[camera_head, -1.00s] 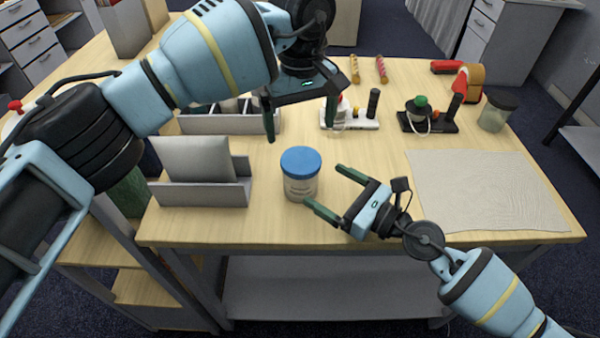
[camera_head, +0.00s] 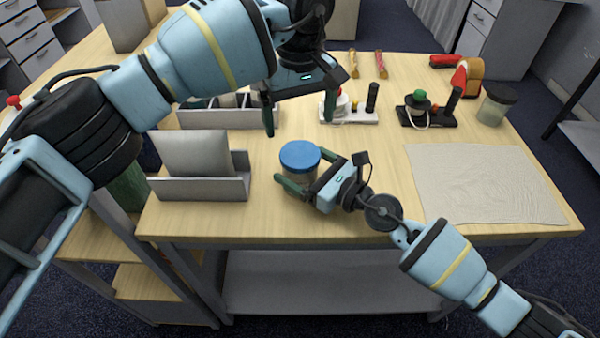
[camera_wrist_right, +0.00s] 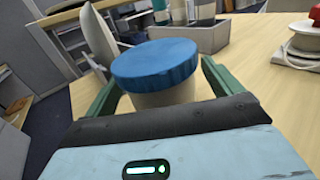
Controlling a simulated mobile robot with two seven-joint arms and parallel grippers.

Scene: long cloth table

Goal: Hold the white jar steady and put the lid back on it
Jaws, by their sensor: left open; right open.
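The white jar (camera_head: 288,171) stands upright on the table with the blue lid (camera_head: 300,156) on its top; I cannot tell whether it is screwed tight. In the right wrist view the jar (camera_wrist_right: 165,97) and blue lid (camera_wrist_right: 156,63) are between the fingers. My right gripper (camera_head: 305,168) is open around the jar's body, one finger on each side, below the lid. Whether the fingers touch it is unclear. My left gripper (camera_head: 300,127) is open and empty, above the table and behind the jar. Most of the jar's front is hidden by my right gripper.
A grey file holder (camera_head: 200,188) stands left of the jar, with a divided grey box (camera_head: 225,119) behind it. Small devices (camera_head: 350,112) stand behind to the right. A beige cloth (camera_head: 485,187) lies flat at right. A dark-lidded glass jar (camera_head: 496,106) stands at the far right.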

